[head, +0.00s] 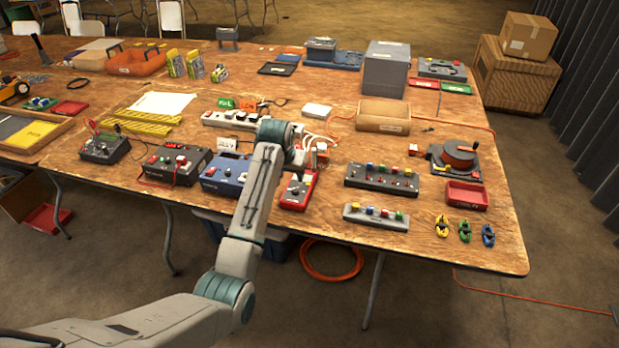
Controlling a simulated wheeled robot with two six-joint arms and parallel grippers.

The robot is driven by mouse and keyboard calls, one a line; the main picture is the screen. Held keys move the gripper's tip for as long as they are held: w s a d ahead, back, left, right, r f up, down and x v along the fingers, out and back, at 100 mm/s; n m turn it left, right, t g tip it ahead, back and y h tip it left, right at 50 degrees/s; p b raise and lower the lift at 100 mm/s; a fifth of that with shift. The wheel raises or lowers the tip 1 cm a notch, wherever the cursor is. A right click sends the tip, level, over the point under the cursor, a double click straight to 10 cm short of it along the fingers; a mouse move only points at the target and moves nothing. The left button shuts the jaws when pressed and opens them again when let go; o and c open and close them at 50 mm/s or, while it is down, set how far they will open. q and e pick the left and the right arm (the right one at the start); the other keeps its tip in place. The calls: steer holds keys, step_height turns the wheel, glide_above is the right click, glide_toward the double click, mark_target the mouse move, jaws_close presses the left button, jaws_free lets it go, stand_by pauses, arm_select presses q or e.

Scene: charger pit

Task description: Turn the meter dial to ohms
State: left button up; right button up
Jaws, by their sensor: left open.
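A red hand-held meter (297,192) lies near the front edge of the wooden table, at the middle of the view. Its dial is too small and too covered to read its setting. My left arm reaches in from the lower left, and my left gripper (300,160) hangs above the far end of the meter. The left gripper is open, and I see nothing held in it. Whether its fingers touch the meter, I cannot tell. My right gripper is not in view.
A blue instrument box (224,174) stands just left of the meter, partly behind my arm. A white power strip (235,120) with cables lies behind. Button boxes (381,180) stand to the right. An orange cable coil (332,259) lies on the floor.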

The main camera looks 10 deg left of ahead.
mark_target(295, 190)
arm_select(q)
steer(key=x, duration=0.3)
steer(key=shift+a+f+p, duration=0.1)
steer(key=shift+a+p, duration=0.1)
steer(key=shift+p, duration=0.15)
steer(key=x, duration=0.5)
steer(key=shift+w+d+f, duration=0.15)
steer(key=shift+w+f, duration=0.05)
steer(key=shift+f, duration=0.05)
steer(key=shift+w+f, duration=0.1)
steer(key=shift+f, duration=0.2)
steer(key=shift+w+f, duration=0.1)
steer(key=shift+f, duration=0.15)
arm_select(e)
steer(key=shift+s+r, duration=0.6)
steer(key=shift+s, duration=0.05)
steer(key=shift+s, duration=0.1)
arm_select(q)
steer(key=shift+c, duration=0.5)
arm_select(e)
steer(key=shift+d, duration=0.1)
